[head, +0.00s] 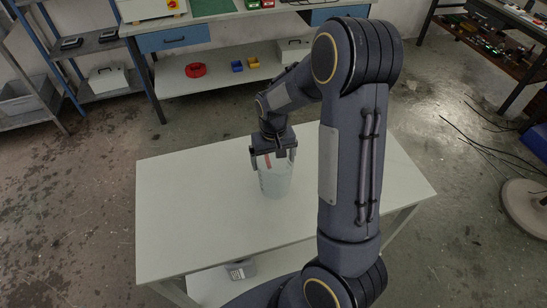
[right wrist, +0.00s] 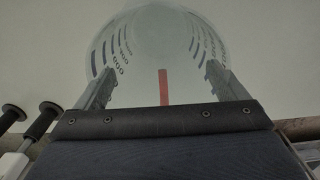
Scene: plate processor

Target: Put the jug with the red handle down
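The clear jug (head: 275,182) with printed scale marks appears to stand upright on the white table (head: 190,215). Its red handle (head: 268,160) faces my right gripper. My right gripper (head: 273,156) is at the jug's upper part, its two fingers spread wide. In the right wrist view the red handle (right wrist: 163,88) shows as a narrow strip between the fingers, with clear gaps on both sides. The jug's pale body (right wrist: 160,35) lies beyond, and the fingertips overlap its sides in the picture. Whether they touch it I cannot tell. My left gripper is not in view.
The tabletop is otherwise clear around the jug. A small grey device (head: 240,270) sits on the shelf under the table. Blue shelving (head: 95,60) stands at left.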

